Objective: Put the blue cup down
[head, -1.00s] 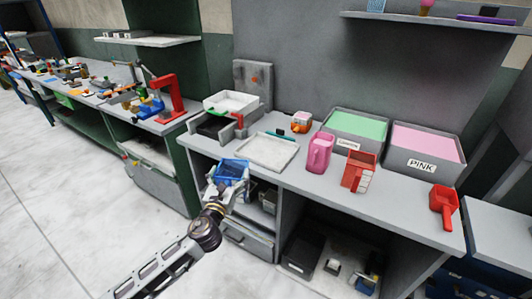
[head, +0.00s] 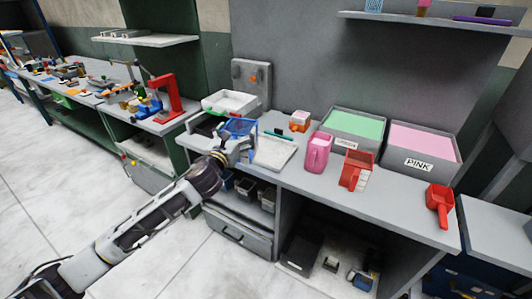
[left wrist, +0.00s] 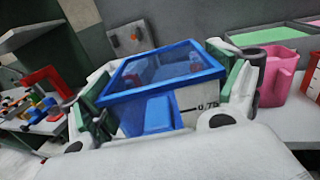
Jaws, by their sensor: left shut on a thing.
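The blue cup (head: 241,127) is a square, see-through blue vessel with a measuring mark on its side. My left gripper (head: 234,146) is shut on it and holds it over the bench's front edge, at the left end of the shallow white tray (head: 280,153). In the left wrist view the blue cup (left wrist: 160,72) sits between the two green-padded fingers, slightly tilted in the picture, and looks empty. Whether its base touches anything is hidden by the gripper. My right gripper is not in view.
A pink jug (head: 318,151) and a red measuring cup (head: 356,169) stand right of the tray. Green-filled (head: 353,125) and pink-filled bins (head: 421,144) stand behind. A red scoop (head: 439,203) lies far right. Bare bench lies between red cup and scoop.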

